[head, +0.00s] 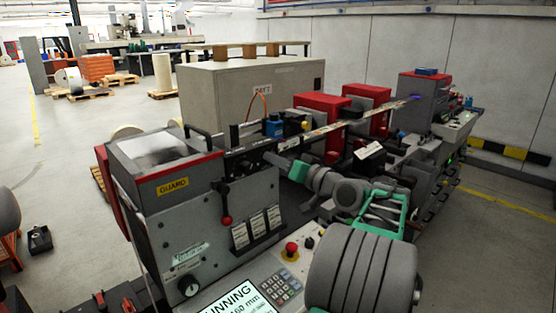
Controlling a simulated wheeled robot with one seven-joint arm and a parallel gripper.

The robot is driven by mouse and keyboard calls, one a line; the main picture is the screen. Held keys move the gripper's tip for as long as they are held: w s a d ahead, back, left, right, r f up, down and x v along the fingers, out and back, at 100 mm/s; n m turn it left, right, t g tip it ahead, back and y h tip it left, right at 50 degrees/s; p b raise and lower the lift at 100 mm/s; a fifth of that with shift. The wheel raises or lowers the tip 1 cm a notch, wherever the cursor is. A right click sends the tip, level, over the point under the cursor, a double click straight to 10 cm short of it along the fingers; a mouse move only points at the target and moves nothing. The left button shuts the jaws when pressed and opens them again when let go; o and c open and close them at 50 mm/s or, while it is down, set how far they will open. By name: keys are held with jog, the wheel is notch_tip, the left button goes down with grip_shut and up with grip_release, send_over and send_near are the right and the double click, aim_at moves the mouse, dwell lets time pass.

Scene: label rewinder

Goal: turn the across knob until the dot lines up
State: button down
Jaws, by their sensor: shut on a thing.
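My gripper (272,158) is at the end of my grey arm, which reaches in from the right to the dark guide bar behind the guard box. It is shut on a small part at that bar, at the place of the across knob. The knob is hidden by the fingers or too small to make out. I cannot see its dot or any mark beside it. A blue sensor block (273,127) stands on the bar just above my gripper.
The guard box (170,165) with a red-knobbed lever (226,219) stands left of my gripper. A black dial (188,286) is on its front panel. A screen (243,300), keypad (279,286) and red button (291,248) are in front. Red units (322,115) stand behind.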

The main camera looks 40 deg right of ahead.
jog(key=c, duration=1.1)
grip_release()
jog(key=shift+o, duration=0.2)
jog(key=s+b, duration=0.2)
jog(key=s, duration=0.5)
jog(key=shift+s+d+b, duration=0.15)
jog(key=shift+s+b, duration=0.15)
jog(key=shift+s, duration=0.1)
